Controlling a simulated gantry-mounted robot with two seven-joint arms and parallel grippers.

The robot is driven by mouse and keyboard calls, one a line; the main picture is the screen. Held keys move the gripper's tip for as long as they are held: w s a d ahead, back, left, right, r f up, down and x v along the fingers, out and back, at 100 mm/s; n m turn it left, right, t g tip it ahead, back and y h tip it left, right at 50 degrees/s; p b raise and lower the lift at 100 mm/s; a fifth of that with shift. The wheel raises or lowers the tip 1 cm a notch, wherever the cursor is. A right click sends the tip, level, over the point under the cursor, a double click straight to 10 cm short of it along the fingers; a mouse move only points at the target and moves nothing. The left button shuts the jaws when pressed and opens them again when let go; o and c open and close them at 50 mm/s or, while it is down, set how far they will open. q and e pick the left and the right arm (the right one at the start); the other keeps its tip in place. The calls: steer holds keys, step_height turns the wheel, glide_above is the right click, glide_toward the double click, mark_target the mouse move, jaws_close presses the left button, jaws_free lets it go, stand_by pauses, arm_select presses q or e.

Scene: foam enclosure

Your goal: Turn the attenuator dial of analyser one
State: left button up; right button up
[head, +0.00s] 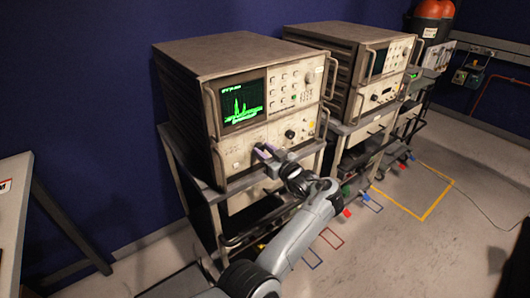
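The nearer analyser (205,58) is a beige rack instrument with a lit green trace screen (243,104); no label I can read says which analyser is number one. A dark knob (290,134) shows on the right of its lower front panel. My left gripper (263,151) is at the lower panel, left of that knob, its fingertips at or very near the panel face. The fingers hide the panel there, so I cannot tell whether a dial is between them or whether they touch it. My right gripper is not in view.
The nearer analyser stands on a grey cart (212,197). A second analyser (345,38) stands on another cart to the right. Metal handles (325,122) project from the nearer front panel's edges. A white table edge (12,215) is at the left. Floor with yellow tape (425,215) is open at the right.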

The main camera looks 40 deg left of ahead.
arm_select(q)
steer(key=c, duration=0.5)
steer(key=shift+r+m+p, duration=0.1)
steer(key=shift+m+p, duration=1.05)
steer(key=shift+m, duration=0.35)
steer(key=shift+m+p, duration=0.4)
steer(key=shift+m, duration=0.8)
steer(key=shift+m+p, duration=0.3)
steer(key=shift+m, duration=0.9)
